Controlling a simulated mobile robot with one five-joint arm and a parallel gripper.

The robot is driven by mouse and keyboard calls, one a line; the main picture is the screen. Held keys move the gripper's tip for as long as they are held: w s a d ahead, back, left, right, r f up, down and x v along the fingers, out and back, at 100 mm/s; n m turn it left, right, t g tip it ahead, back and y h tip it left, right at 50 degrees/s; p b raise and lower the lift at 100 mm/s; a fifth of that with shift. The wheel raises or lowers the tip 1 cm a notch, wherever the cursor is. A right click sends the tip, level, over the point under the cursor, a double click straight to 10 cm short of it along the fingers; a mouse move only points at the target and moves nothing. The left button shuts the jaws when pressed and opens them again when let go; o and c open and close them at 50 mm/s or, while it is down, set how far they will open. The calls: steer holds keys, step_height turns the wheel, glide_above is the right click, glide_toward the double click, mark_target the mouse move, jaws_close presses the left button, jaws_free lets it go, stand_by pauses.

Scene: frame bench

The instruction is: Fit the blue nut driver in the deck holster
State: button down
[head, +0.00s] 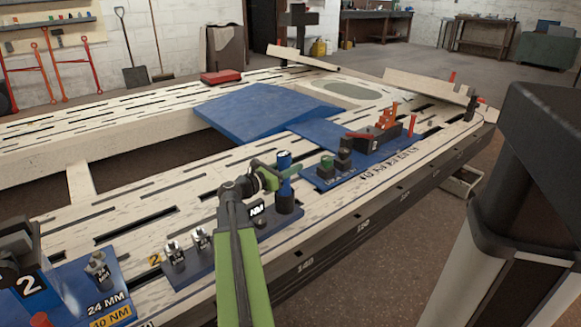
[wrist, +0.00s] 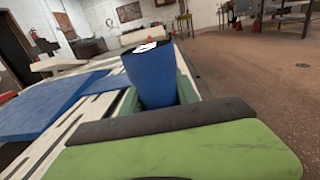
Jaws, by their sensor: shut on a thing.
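The blue nut driver (head: 284,160) stands roughly upright in my gripper (head: 274,174), its blue handle end uppermost. In the wrist view the blue handle (wrist: 150,78) fills the space between my green fingers, with a white mark on its dark top. A dark upright cylinder (head: 289,197), which looks like the deck holster, stands on the blue plate directly below the driver. The driver's lower end meets or overlaps this cylinder in the head view. I cannot tell whether it is inside it or just above. My arm hides part of the plate.
Metal sockets (head: 174,255) stand on the same plate to the left. A blue plate with black and green fittings (head: 327,168) and an orange-topped clamp (head: 385,125) lies to the right. A large blue panel (head: 258,112) covers the bench behind. The slotted deck between is mostly clear.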

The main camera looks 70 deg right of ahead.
steer(key=c, duration=0.8)
jaws_free()
steer(key=shift+c, duration=0.2)
steer(key=v, duration=1.7)
steer(key=shift+a, duration=0.2)
